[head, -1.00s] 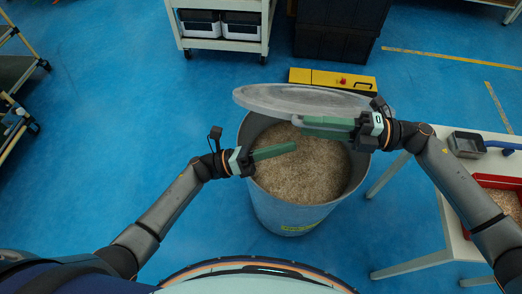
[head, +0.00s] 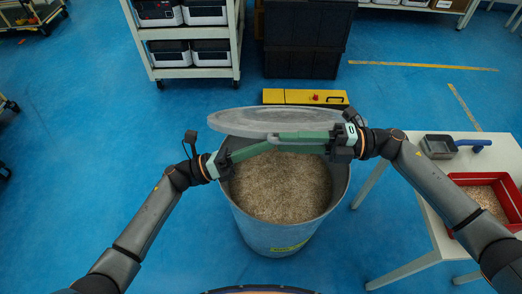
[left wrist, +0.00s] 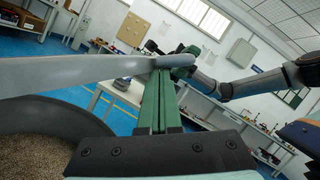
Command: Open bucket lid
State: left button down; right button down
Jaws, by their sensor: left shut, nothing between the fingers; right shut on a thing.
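The grey bucket (head: 245,228) stands on the floor, open at the top and filled with pale grain-like material. The round grey lid (head: 240,117) is tilted up over the bucket's far side. My right gripper (head: 280,139) is shut on the lid's near part, above the bucket opening. My left gripper (head: 268,146) is shut and empty, its green fingers over the opening, with the tips close to the right gripper's tips. In the left wrist view the lid (left wrist: 70,72) spans from the left to the tips of my left fingers (left wrist: 162,85); contact is unclear.
A white table (head: 415,215) at right holds a red tray (head: 462,180) and a grey container (head: 438,146). A yellow box (head: 305,97) lies behind the bucket. A white shelf cart (head: 190,72) and black crates (head: 305,40) stand farther back.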

pick_arm(q)
jog(key=shift+w+a+r, duration=0.1)
jog(key=shift+w+r, duration=0.2)
jog(key=shift+r, duration=0.2)
jog(key=shift+w+a+r, duration=0.1)
jog(key=shift+w+r, duration=0.15)
jog(key=shift+r, duration=0.2)
pick_arm(e)
jog(key=shift+s+f, duration=0.4)
jog(key=shift+f, duration=0.2)
pick_arm(q)
jog(key=shift+d, duration=0.15)
pick_arm(e)
jog(key=c, duration=0.8)
grip_release()
pick_arm(q)
jog(key=shift+s+f, duration=0.1)
jog(key=shift+f, duration=0.05)
pick_arm(e)
jog(key=shift+w+d, duration=0.1)
jog(key=shift+d, duration=0.05)
